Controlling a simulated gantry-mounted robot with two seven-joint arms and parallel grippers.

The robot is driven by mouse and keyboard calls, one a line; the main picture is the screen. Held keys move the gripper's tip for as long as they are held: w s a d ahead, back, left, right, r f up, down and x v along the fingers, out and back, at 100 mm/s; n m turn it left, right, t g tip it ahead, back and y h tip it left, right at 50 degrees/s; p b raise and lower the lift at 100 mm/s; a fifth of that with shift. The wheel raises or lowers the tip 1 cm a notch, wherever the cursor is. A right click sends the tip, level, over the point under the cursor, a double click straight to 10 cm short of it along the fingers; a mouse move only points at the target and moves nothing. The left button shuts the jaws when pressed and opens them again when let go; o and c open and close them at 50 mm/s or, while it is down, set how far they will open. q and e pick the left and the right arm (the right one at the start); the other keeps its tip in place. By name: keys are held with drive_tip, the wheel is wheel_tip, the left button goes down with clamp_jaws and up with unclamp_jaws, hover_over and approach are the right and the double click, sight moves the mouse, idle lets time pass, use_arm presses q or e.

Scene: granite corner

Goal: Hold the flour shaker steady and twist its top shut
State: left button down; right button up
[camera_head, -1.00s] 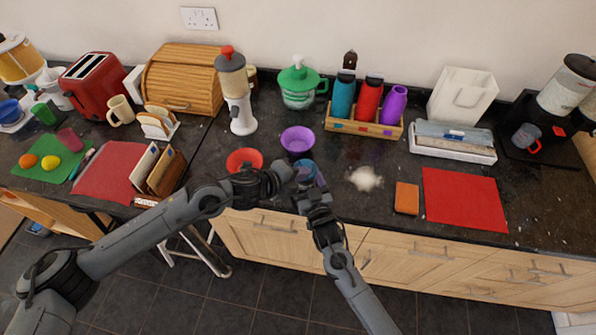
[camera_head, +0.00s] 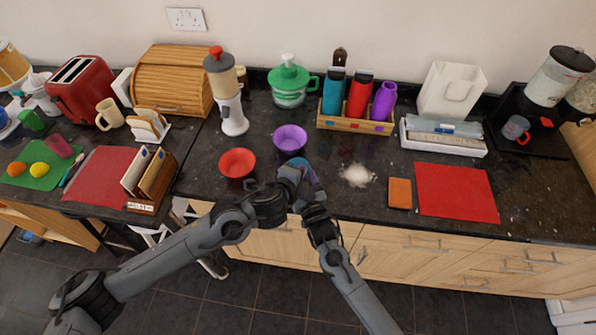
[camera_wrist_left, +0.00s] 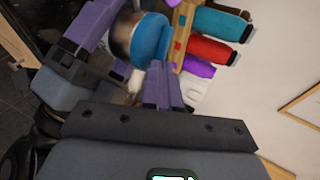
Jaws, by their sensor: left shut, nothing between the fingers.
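The flour shaker (camera_head: 309,171) has a blue top and is mostly hidden behind my grippers, near the counter's front edge.
A red bowl (camera_head: 237,163) and a purple bowl (camera_head: 290,139) stand left of and behind the shaker. Spilled flour (camera_head: 357,175), an orange sponge (camera_head: 400,193) and a red cloth (camera_head: 455,192) lie to the right. A bottle rack (camera_head: 355,124) stands behind.

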use_arm(q)
drive_tip(key=shift+d, duration=0.25)
idle(1.2)
